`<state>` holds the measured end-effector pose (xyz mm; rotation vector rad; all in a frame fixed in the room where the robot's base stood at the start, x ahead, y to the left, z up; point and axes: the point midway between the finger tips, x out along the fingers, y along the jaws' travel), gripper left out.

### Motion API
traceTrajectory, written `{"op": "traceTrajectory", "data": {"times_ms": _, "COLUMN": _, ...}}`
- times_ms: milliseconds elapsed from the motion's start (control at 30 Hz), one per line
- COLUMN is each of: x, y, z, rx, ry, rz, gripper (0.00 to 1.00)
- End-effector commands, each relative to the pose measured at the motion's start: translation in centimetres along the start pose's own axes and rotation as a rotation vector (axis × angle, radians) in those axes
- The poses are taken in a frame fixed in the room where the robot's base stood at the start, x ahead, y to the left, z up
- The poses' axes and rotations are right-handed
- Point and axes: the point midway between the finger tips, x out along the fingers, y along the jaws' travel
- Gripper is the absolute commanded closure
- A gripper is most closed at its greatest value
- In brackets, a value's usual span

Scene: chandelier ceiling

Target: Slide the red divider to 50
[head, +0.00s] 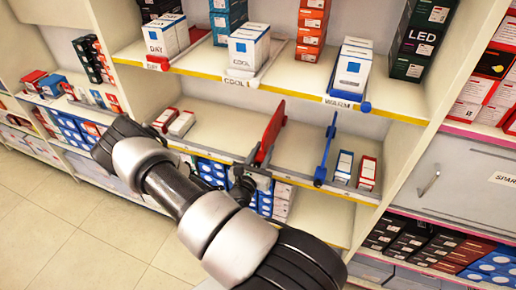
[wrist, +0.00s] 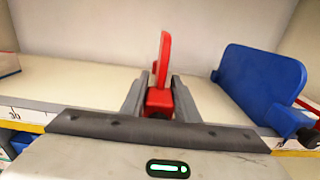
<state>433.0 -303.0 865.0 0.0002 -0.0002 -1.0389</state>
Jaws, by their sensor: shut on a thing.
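The red divider (head: 271,132) stands upright on the middle shelf, at its front edge. In the wrist view the divider (wrist: 164,58) rises between my fingers, with its red block (wrist: 158,100) at the front. My gripper (head: 256,172) is shut on the red divider; in the wrist view the two fingers (wrist: 158,95) flank the block. The shelf's front edge carries a scale strip (wrist: 22,115); "30" shows at the far left of the wrist view. I cannot read a 50 mark; my gripper body hides the strip in front of the divider.
A blue divider (head: 326,150) stands to the right of the red one, with a gap between; it also shows in the wrist view (wrist: 260,85). Small boxes (head: 343,166) stand right of it, others (head: 181,123) at the shelf's left end. The upper shelf (head: 305,85) overhangs.

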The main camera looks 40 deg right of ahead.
Motion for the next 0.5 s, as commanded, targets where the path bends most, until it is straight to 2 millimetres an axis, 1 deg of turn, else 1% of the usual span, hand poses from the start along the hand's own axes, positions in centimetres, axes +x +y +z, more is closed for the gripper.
{"op": "traceTrajectory", "data": {"times_ms": 100, "x": -0.06, "y": -0.32, "z": -0.08, "rx": -0.001, "ry": 0.003, "rz": -0.001, "gripper": 1.00}}
{"op": "traceTrajectory", "data": {"times_ms": 400, "x": -0.06, "y": -0.33, "z": -0.10, "rx": -0.001, "ry": 0.003, "rz": -0.001, "gripper": 1.00}}
{"op": "traceTrajectory", "data": {"times_ms": 433, "x": -0.06, "y": -0.33, "z": -0.11, "rx": -0.001, "ry": 0.003, "rz": -0.001, "gripper": 0.69}}
{"op": "traceTrajectory", "data": {"times_ms": 500, "x": -0.06, "y": -0.32, "z": -0.09, "rx": -0.001, "ry": 0.003, "rz": -0.001, "gripper": 0.57}}
